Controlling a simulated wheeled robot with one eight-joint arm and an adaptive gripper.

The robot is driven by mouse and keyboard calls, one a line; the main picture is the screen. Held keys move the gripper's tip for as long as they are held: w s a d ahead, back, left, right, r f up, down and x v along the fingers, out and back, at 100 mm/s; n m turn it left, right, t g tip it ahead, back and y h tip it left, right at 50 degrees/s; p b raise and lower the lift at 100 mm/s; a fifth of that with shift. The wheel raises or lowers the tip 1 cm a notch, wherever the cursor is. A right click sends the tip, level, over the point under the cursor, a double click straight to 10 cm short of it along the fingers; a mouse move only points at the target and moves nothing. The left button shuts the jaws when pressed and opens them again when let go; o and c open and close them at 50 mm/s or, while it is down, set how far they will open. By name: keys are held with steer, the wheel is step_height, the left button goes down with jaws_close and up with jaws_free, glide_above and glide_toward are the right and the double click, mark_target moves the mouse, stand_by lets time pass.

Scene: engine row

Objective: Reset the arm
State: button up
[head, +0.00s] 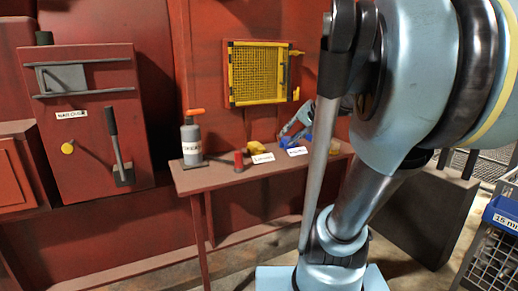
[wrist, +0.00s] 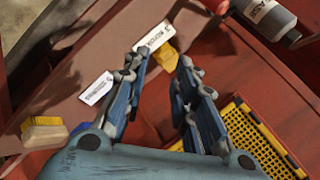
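My gripper (head: 293,122) shows in the head view above the right part of the narrow shelf, partly hidden behind my own blue arm. In the wrist view, the two linked fingers of my gripper (wrist: 158,65) stand apart with nothing between them. Beyond them are the brown shelf (wrist: 95,40) and a yellow block (wrist: 166,56). My gripper looks apart from the shelf items, though the exact gap is hard to tell.
The shelf (head: 215,178) holds a grey bottle (head: 191,142), a red cylinder (head: 239,162), a yellow block (head: 256,147), a blue item and white labels. A yellow grille (head: 257,73) hangs above. A lever box (head: 85,115) stands left. A blue bin (head: 503,214) is far right.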

steer(key=s+d+f+n+g+h, duration=0.2)
steer(key=s+d+f+h, duration=0.1)
steer(key=s+f, duration=0.6)
steer(key=s+d+f+n+g+h, duration=0.2)
steer(key=s+d+f+h, duration=0.1)
steer(key=s+f, duration=0.7)
steer(key=shift+s+d+f+h, duration=0.25)
steer(key=shift+d+f+h, duration=0.05)
steer(key=shift+d+f, duration=0.45)
steer(key=shift+w+f, duration=0.2)
steer(key=shift+w, duration=0.25)
